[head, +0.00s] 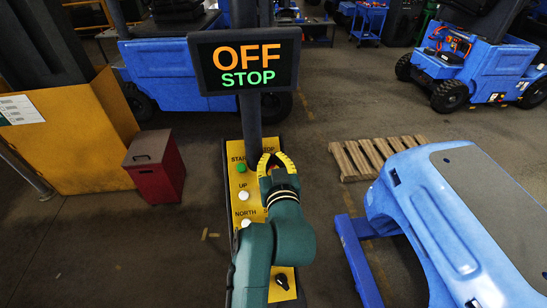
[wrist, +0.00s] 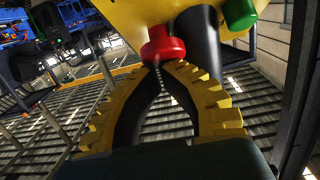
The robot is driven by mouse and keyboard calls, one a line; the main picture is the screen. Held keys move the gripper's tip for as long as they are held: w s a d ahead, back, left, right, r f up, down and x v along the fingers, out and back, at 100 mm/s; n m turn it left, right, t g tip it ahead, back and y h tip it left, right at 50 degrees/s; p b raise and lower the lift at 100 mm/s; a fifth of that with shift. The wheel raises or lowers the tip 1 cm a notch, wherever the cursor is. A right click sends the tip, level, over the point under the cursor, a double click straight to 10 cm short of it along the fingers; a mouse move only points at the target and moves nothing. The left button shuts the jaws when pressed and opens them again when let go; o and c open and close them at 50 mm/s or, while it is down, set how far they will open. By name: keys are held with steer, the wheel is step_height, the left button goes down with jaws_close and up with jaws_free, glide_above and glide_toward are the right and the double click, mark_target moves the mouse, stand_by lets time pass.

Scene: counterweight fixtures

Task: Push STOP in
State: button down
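The yellow control panel (head: 243,205) has a START label at its upper left and a partly covered STOP label at its upper right. The red button (wrist: 163,47) shows in the wrist view, right at my fingertips; my gripper covers its place in the head view. My gripper (head: 275,160) is over the panel's upper right, its yellow-and-black fingers meeting at the tips in the wrist view (wrist: 164,66). Contact with the red button cannot be told. The green button (head: 241,168) is to the left. The display (head: 245,61) reads OFF in orange and STOP in green.
White buttons (head: 243,195) and a black knob (head: 282,282) are lower on the panel. A dark post (head: 250,125) rises behind my gripper. A red bin (head: 155,168) stands left, a blue machine (head: 420,200) right.

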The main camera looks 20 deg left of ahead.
steer(key=r+v, duration=0.3)
steer(key=v, duration=1)
steer(key=shift+w+p, duration=0.15)
steer(key=shift+p, duration=0.25)
